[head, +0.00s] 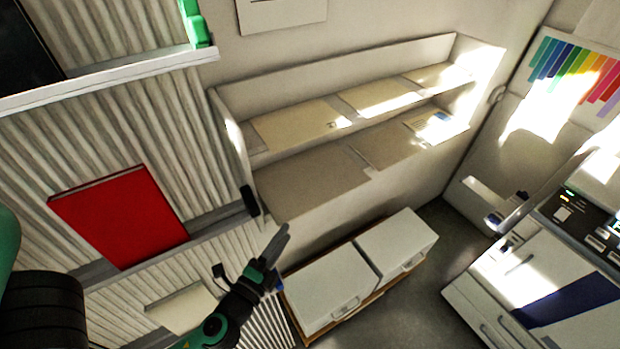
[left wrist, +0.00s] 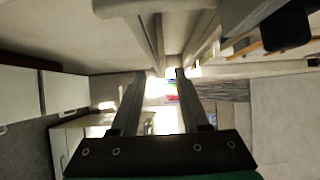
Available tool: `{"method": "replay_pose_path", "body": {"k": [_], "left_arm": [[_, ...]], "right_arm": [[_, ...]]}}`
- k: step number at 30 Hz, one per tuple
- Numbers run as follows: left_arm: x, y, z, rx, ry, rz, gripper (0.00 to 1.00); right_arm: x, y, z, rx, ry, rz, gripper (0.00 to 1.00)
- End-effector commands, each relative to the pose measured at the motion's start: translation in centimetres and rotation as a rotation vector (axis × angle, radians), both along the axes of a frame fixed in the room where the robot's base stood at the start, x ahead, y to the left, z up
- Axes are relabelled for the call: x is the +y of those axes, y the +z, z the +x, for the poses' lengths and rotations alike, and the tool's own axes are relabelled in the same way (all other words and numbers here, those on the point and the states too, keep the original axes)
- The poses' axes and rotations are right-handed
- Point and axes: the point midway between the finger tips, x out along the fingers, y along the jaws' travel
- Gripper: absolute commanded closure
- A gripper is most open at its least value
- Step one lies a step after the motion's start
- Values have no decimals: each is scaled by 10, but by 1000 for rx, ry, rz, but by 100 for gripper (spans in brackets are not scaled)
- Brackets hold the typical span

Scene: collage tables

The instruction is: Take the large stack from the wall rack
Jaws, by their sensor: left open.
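The wall rack (head: 240,180) is a pale two-level shelf on the back wall in the head view. Flat beige stacks lie on it. The one at the lower left (head: 312,183) looks the largest, beside another lower stack (head: 385,146). Smaller stacks lie on the upper level, such as the left one (head: 298,124). My left gripper (head: 282,238) is below and in front of the rack's lower left, apart from the stacks. In the left wrist view its two fingers (left wrist: 160,74) are spread with nothing between them. My right gripper is not in view.
White drawer boxes (head: 325,293) stand on the floor under the rack. A red book (head: 120,216) rests on the ribbed left wall's ledge. A white machine (head: 530,285) stands at the right. Grey floor (head: 415,300) is bare between boxes and machine.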

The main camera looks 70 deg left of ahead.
Motion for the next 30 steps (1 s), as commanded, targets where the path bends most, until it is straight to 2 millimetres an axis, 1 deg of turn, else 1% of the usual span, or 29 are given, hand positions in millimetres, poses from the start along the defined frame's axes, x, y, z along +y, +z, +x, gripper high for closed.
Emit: {"method": "replay_pose_path", "body": {"k": [1, 6, 11, 14, 19, 22, 25, 30], "left_arm": [[9, 7, 7, -3, 8, 1, 55], [27, 5, 32, -4, 4, 0, 55], [32, 2, 38, -1, 1, 0, 55], [35, 4, 42, -2, 1, 0, 55], [55, 10, 63, -4, 3, 0, 55], [63, 6, 74, -4, 1, 0, 55], [65, 4, 78, -2, 0, -1, 55], [65, 4, 78, -2, 0, -1, 55]], "right_arm": [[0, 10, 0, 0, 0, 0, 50], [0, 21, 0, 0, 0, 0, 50], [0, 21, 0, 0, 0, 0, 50], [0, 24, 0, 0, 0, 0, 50], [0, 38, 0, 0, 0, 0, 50], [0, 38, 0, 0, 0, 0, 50], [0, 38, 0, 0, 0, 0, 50], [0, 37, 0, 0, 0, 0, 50]]}}
